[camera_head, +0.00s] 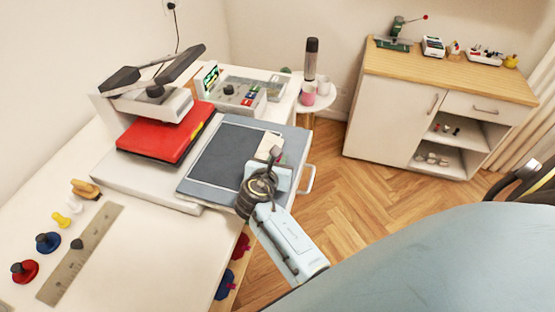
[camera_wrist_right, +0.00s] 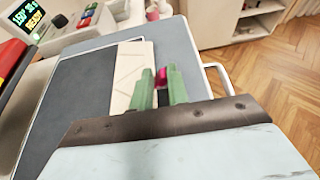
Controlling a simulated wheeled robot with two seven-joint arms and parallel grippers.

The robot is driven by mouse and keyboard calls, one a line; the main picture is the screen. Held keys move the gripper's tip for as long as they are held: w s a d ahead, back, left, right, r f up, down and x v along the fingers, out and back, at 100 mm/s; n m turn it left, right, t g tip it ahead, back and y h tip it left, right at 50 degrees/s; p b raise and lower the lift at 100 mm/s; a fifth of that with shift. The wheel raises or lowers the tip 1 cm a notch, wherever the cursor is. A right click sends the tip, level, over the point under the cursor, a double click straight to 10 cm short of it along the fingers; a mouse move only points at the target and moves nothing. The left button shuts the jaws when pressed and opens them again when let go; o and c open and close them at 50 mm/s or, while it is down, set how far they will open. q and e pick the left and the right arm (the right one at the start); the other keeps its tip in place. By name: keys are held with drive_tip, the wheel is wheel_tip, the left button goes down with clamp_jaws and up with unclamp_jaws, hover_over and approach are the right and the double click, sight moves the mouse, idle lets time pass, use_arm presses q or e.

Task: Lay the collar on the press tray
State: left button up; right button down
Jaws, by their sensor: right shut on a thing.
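The press tray (camera_head: 295,148) is a grey pulled-out plate with a dark pad on it, in front of the red press. It also fills the middle of the right wrist view (camera_wrist_right: 185,55). The collar (camera_head: 268,143) is a flat cream piece with thin lines, lying over the tray's right part; it shows better in the right wrist view (camera_wrist_right: 127,70). Whether the collar touches the tray everywhere is unclear. My left gripper is out of view.
The red press plate (camera_head: 165,130) and its raised arm stand left of the tray. A control box (camera_head: 240,92) is behind it. A metal ruler (camera_head: 80,255) and several knobbed tools lie at the left. A tray handle (camera_head: 309,178) sticks out at the right, above open floor.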

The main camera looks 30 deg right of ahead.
drive_tip(key=shift+f, duration=0.2)
drive_tip(key=c, duration=1.4)
unclamp_jaws()
drive_tip(key=shift+o, duration=0.2)
drive_tip(key=shift+r, duration=0.35)
drive_tip(key=v, duration=1.2)
drive_tip(key=shift+f, duration=0.1)
